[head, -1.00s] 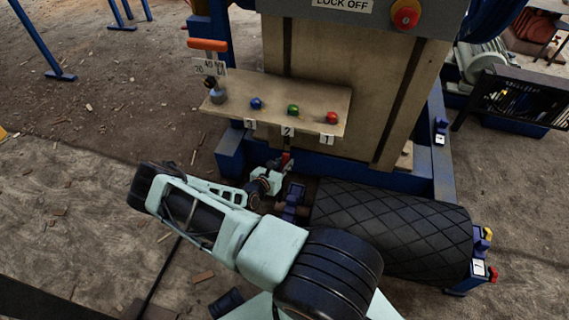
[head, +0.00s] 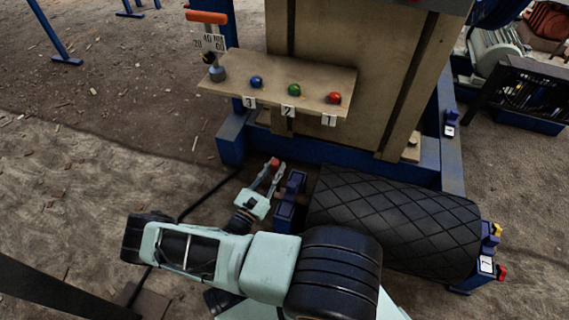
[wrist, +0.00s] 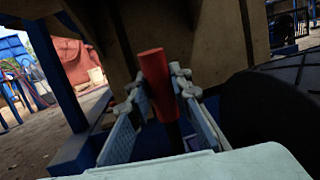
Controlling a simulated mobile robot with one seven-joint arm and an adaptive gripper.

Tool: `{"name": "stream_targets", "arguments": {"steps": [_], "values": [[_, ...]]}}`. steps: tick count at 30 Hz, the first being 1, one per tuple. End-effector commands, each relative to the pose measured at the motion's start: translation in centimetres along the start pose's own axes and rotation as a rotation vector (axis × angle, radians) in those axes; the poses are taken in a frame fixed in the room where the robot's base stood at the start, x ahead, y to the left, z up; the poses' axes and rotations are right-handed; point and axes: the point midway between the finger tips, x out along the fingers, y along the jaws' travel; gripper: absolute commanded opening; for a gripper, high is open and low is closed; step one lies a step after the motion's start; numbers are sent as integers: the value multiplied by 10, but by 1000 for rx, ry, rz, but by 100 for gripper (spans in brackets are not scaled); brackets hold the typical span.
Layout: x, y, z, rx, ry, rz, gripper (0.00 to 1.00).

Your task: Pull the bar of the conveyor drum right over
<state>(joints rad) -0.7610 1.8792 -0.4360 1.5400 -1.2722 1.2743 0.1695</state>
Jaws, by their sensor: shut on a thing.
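The bar has a red grip on a dark shaft. Its red end (head: 275,163) shows in the head view, left of the ribbed black conveyor drum (head: 395,222). My gripper (head: 270,178) is shut on the bar, with one finger on each side. In the wrist view, the red grip (wrist: 155,80) stands between the fingers of my gripper (wrist: 158,95), tilted slightly, with the dark shaft below it. The lower end of the bar is hidden by my gripper. The drum is at the right edge of the wrist view (wrist: 275,115).
A blue bearing block (head: 290,203) stands close to the right of my gripper. A blue frame (head: 325,155) and a shelf (head: 225,88) with coloured knobs are behind it. The dirt floor to the left is mostly clear, with a dark cable.

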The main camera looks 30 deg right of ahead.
Motion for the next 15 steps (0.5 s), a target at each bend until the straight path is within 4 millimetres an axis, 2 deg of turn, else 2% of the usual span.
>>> {"name": "stream_targets", "arguments": {"steps": [6,15], "values": [[-25,-3,-1,23,-117,-7,0],[-48,-8,-3,45,-237,-12,0]]}}
